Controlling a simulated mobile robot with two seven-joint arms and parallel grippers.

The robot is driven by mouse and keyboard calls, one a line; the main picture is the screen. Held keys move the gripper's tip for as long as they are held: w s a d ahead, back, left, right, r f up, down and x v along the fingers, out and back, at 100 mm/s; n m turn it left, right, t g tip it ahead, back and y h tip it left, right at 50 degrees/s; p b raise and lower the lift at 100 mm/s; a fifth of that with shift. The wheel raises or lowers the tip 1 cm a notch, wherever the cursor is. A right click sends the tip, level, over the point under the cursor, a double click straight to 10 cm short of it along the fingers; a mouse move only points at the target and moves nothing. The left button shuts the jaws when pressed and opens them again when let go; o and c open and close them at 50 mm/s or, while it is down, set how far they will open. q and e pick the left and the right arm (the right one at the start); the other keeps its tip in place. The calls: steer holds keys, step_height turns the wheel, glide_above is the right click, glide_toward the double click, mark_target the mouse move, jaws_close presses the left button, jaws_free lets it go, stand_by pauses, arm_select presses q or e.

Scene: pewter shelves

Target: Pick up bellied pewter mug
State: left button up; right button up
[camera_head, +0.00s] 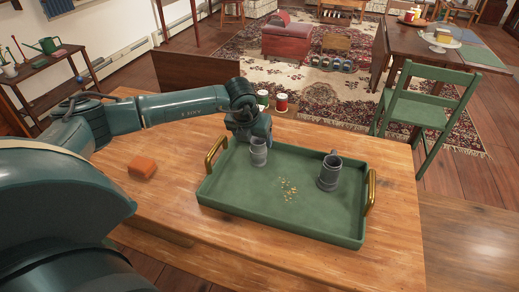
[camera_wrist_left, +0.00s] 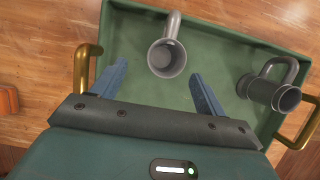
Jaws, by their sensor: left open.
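Two grey pewter mugs stand upright on a green tray (camera_head: 275,218). The left mug (camera_head: 258,152) is near the tray's far left corner, and in the left wrist view this mug (camera_wrist_left: 167,58) shows its open mouth, with its handle at the top. The right mug (camera_head: 328,173) is larger and banded; it also shows at the right of the wrist view (camera_wrist_left: 272,92). I cannot tell surely which is the bellied one. My left gripper (camera_head: 250,132) is open just behind and above the left mug. In the wrist view its blue fingers (camera_wrist_left: 156,72) are apart, pointing toward that mug.
The tray has brass handles (camera_head: 216,151) at its ends and small golden bits (camera_head: 287,188) in its middle. An orange block (camera_head: 142,167) lies on the wooden table (camera_head: 180,200) to the left. Red and green spools (camera_head: 281,102) stand behind the tray. A green chair (camera_head: 425,108) is behind right.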

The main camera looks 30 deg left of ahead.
mark_target(258, 141)
arm_select(q)
steer(key=shift+w+d+x, duration=0.1)
steer(key=shift+w+x, duration=0.05)
steer(key=shift+x, duration=0.85)
steer(key=shift+w+d+x, duration=0.1)
steer(key=shift+w+x, duration=0.1)
steer(key=shift+x, duration=0.8)
steer(key=shift+w+d+x, duration=0.1)
steer(key=shift+w+x, duration=0.05)
steer(key=shift+x, duration=0.9)
steer(key=shift+a+r, duration=0.15)
steer(key=shift+r, duration=0.05)
steer(key=c, duration=1.2)
